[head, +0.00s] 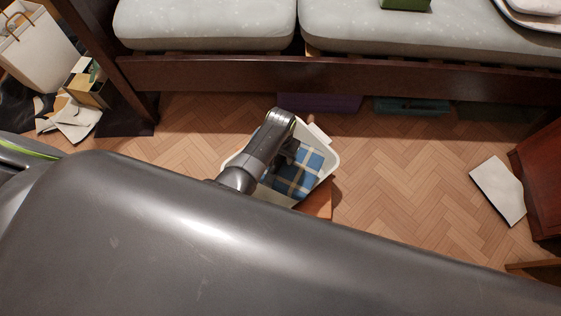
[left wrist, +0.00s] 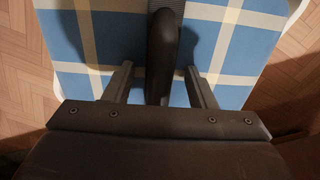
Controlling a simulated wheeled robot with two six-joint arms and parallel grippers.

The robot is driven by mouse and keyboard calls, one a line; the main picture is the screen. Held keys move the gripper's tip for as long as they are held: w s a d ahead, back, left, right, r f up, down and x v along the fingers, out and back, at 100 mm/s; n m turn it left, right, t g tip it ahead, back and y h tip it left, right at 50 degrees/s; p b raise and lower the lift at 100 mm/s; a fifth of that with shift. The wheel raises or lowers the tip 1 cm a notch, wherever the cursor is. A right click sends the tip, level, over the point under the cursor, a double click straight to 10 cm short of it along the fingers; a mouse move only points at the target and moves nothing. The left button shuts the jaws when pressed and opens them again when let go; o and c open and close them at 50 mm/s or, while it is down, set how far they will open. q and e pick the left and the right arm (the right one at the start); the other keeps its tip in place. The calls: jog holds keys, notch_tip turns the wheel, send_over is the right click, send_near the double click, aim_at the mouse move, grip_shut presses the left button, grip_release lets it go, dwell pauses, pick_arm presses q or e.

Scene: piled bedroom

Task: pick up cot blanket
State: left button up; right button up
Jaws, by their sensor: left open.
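The cot blanket (head: 303,173), blue with cream plaid stripes, lies in a white container (head: 327,166) on the floor. In the left wrist view the blanket (left wrist: 235,50) fills most of the picture beyond my fingers. My left gripper (head: 291,152) is over the container, above the blanket. In the left wrist view the two fingers of my left gripper (left wrist: 160,84) stand apart, with a dark rounded piece between them that I cannot identify. I cannot tell whether the fingertips touch the blanket. My left arm hides part of the container. My right gripper is not in view.
A wooden bed frame (head: 350,76) with pale cushions runs behind the container, with bins (head: 410,106) underneath. A paper bag (head: 35,45) and boxes stand at the left. A white flat item (head: 498,190) lies near a red-brown cabinet (head: 545,175). Floor between is clear.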

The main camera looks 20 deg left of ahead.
pick_arm(q)
jog(key=shift+c, duration=0.3)
grip_shut()
jog(key=shift+r, duration=0.1)
